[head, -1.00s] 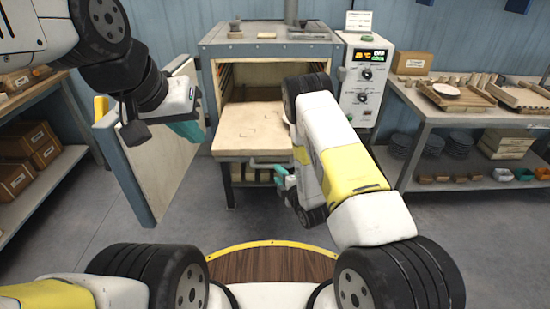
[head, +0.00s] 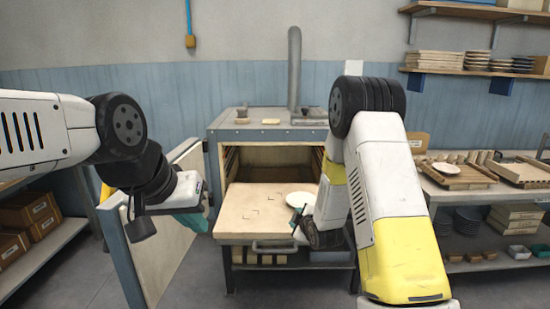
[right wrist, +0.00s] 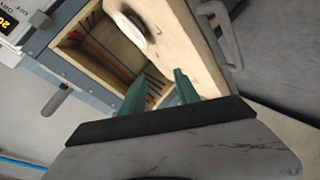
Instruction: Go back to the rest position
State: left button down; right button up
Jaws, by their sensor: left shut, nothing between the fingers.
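My left gripper (head: 190,217) has teal fingers and is shut and empty, beside the open door (head: 165,225) of the plate dryer (head: 265,128). My right gripper (head: 299,218) is at the front right of the pulled-out shelf (head: 250,205). Its teal fingers stand apart with nothing between them in the right wrist view (right wrist: 162,80). A white plate (head: 299,199) lies on the shelf just behind the right gripper. The plate also shows in the right wrist view (right wrist: 131,32), beyond the fingertips. My right arm hides the dryer's right side and control panel.
A bench (head: 455,190) with wooden racks stands at the right. A shelf unit with cardboard boxes (head: 40,225) stands at the left. A wall shelf (head: 475,12) holds stacked plates at the upper right. The floor in front of the dryer is clear.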

jog(key=s+d+r+m+g+h, duration=0.1)
jog(key=s+d+r+m+g, duration=0.2)
jog(key=s+r, duration=0.45)
jog(key=s+d+r+m, duration=0.2)
jog(key=s+r+m, duration=0.3)
jog(key=r, duration=0.5)
jog(key=s+r+m+g, duration=0.1)
jog(key=s+r+m, duration=0.2)
jog(key=s, duration=0.8)
jog(key=s+d+r+m+g, duration=0.1)
jog(key=s+r+m+g, duration=0.1)
jog(key=s, duration=1)
jog(key=shift+d+r+m+g, duration=0.3)
jog(key=shift+r+m, duration=0.1)
jog(key=shift+r, duration=0.15)
